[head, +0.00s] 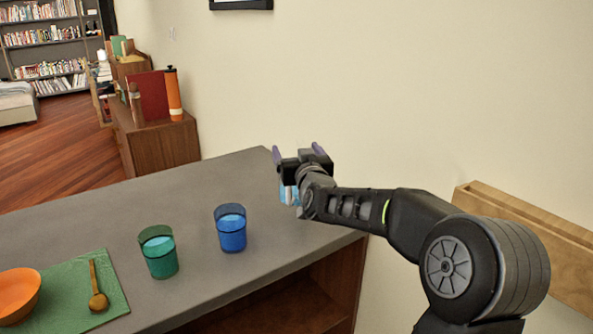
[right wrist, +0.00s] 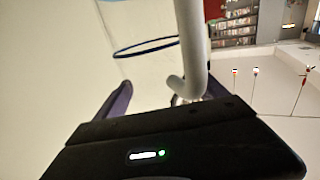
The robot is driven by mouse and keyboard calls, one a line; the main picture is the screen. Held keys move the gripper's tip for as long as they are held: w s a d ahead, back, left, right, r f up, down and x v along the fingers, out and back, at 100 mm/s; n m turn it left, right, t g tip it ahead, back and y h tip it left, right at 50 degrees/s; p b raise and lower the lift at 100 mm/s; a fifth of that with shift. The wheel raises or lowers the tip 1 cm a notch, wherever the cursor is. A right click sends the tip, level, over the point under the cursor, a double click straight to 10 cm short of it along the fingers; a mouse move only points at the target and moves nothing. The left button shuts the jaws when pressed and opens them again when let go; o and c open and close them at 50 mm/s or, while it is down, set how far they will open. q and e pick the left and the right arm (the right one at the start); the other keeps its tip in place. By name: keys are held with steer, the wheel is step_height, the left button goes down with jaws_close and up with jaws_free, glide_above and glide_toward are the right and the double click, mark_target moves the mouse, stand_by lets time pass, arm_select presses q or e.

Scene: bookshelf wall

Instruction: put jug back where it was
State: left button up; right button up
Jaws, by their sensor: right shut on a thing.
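The jug (head: 288,194) is mostly hidden behind my right gripper (head: 298,156) at the far right end of the grey counter in the head view. In the right wrist view the jug (right wrist: 140,50) is clear, with a dark blue rim line and a pale handle (right wrist: 192,45). My right gripper (right wrist: 165,98) is shut on the jug's handle, which stands between its two purple fingers. I cannot tell whether the jug touches the counter. My left gripper is not in view.
The grey counter (head: 110,212) holds a blue cup (head: 231,230), a green cup (head: 159,254), and a green mat (head: 113,293) with a wooden spoon (head: 97,287) and an orange bowl (head: 17,294). The wall is close on the right. The counter behind the cups is clear.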

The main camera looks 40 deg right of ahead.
step_height(320, 180, down, 5)
steer(key=shift+r, duration=0.15)
steer(key=shift+b, duration=0.3)
steer(key=o, duration=2)
steer(key=shift+f, duration=0.2)
steer(key=shift+r, duration=0.1)
steer(key=shift+r+p, duration=0.2)
steer(key=shift+p, duration=0.15)
steer(key=b+v, duration=0.1)
steer(key=v, duration=1.1)
steer(key=shift+f+b, duration=0.15)
steer(key=shift+b, duration=0.25)
steer(key=shift+s, duration=0.1)
